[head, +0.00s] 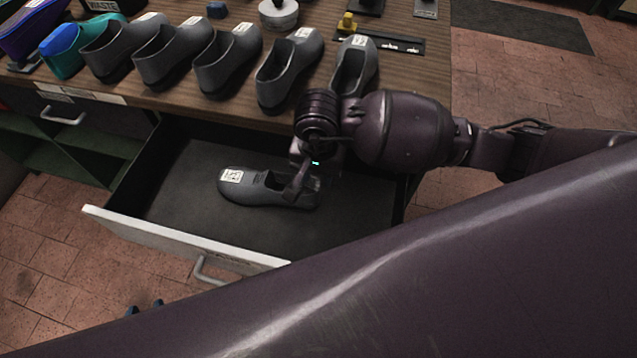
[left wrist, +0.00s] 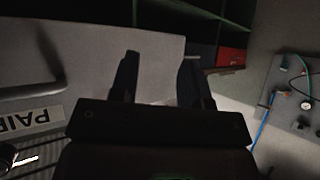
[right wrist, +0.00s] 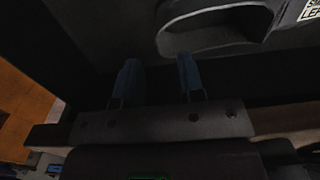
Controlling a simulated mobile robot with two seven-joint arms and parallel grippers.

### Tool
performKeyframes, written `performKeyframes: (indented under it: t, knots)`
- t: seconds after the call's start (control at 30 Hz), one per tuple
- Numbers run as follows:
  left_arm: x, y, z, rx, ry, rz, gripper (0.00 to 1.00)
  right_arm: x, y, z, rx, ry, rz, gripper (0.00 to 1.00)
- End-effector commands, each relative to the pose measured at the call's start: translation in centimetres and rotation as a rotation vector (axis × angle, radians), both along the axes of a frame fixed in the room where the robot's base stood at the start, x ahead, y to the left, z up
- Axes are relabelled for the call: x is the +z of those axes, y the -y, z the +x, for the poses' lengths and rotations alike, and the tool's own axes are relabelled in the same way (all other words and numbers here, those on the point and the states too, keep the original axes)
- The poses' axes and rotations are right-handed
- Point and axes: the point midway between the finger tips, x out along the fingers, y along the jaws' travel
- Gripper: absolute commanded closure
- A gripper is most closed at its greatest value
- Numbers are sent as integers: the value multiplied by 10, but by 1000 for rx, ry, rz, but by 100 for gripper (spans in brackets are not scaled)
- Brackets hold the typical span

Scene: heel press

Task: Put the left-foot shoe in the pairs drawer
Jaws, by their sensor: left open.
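A grey shoe (head: 245,190) with a white label lies in the open pairs drawer (head: 165,190), heel toward the right. In the right wrist view the shoe (right wrist: 215,40) shows near the top, its label partly readable as "LEF". My right gripper (head: 298,188) is over the heel end in the head view; its fingers (right wrist: 158,82) are apart with nothing between them. My left gripper (head: 145,307) shows only as fingertips past my arm, in front of the drawer. In the left wrist view its fingers (left wrist: 159,75) are apart, near the pale drawer front (left wrist: 90,60) with its "PAIR" label.
Several grey shoes (head: 228,62) stand in a row on the wooden bench (head: 195,103), with teal (head: 65,58) and purple (head: 30,35) ones at the left. The drawer handle (head: 215,275) sticks out in front. The drawer floor left of the shoe is clear.

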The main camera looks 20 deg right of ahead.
Motion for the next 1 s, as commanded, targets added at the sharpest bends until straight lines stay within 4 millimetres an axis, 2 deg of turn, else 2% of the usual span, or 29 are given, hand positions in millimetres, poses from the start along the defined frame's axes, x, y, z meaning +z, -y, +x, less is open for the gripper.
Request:
performKeyframes:
  t: [0.1, 0.3, 1.0]
  knots:
    - [-1, -1, -4, 3, -8, 1, 57, 19, 0, 1, 2, 3, -1, 64]
    - [-6, -2, -9, 5, -21, 1, 57, 34, 0, 0, 0, 1, -2, 64]
    - [4, 1, 3, 0, 8, -1, 57, 36, 0, 0, 0, -1, -1, 64]
